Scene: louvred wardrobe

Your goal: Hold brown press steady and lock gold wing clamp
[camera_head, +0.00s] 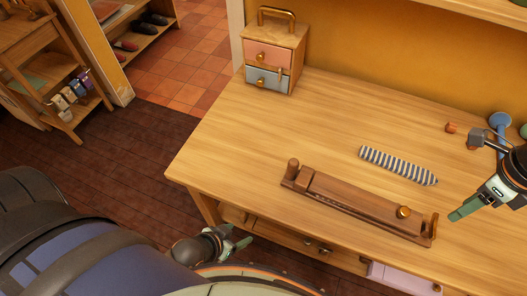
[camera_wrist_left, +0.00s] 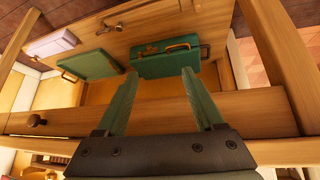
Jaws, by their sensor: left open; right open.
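The long brown press (camera_head: 350,205) lies on the wooden table near its front edge, with a rounded post at its left end and an upright handle at its right. The gold wing clamp (camera_head: 404,212) sits on top near the right end; whether it is locked is too small to tell. My left gripper (camera_head: 240,242) is open and empty, low in front of the table edge, left of and below the press. Its spread green fingers show in the left wrist view (camera_wrist_left: 153,85). My right gripper (camera_head: 458,214) is open above the table, right of the press and apart from it.
A striped tie (camera_head: 398,165) lies behind the press. A small drawer box (camera_head: 273,60) stands at the back left. Blue and orange items (camera_head: 497,122) are at the back right. Green cases (camera_wrist_left: 165,60) sit below the tabletop. The table's left middle (camera_head: 260,130) is clear.

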